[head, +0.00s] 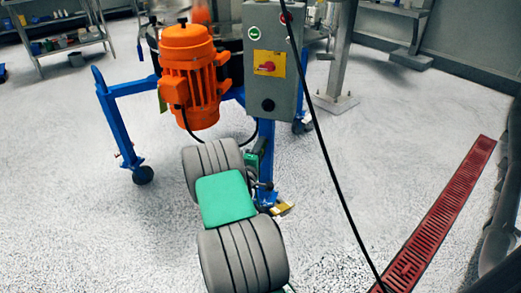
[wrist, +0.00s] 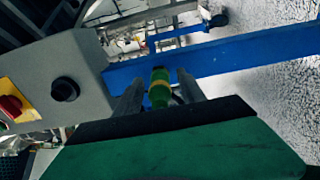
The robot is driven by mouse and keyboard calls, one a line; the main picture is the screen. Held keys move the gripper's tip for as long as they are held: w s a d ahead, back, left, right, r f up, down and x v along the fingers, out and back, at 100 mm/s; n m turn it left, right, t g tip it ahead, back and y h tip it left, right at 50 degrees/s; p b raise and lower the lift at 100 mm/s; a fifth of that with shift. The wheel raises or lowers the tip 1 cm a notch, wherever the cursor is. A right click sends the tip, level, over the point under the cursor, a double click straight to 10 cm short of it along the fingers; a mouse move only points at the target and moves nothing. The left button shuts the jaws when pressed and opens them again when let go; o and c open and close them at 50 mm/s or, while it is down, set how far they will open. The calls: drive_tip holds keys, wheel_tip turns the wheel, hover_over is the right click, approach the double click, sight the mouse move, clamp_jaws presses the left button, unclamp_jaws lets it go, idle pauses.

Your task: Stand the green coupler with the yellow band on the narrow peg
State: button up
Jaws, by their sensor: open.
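The green coupler (wrist: 158,74) with its yellow band shows in the middle of the wrist view, in front of a blue frame beam. My gripper (wrist: 160,92) is open, with one dark finger on each side of the coupler. I cannot tell whether either finger touches it. The coupler's lower end is hidden behind the gripper body. In the head view my arm covers most of the gripper, and I cannot make out the coupler clearly. I cannot pick out the narrow peg in either view.
A grey control box (head: 272,75) with a red switch stands close by; it also shows at left in the wrist view (wrist: 62,75). An orange motor (head: 190,75) and blue frame (head: 120,125) are near. A black cable (head: 325,150) hangs at right. Floor is open at left.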

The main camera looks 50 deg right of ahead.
idle(0.4)
clamp_jaws()
idle(0.4)
idle(0.8)
drive_tip(key=shift+a, duration=0.1)
drive_tip(key=shift+b+v, duration=0.75)
drive_tip(key=shift+v, duration=2.2)
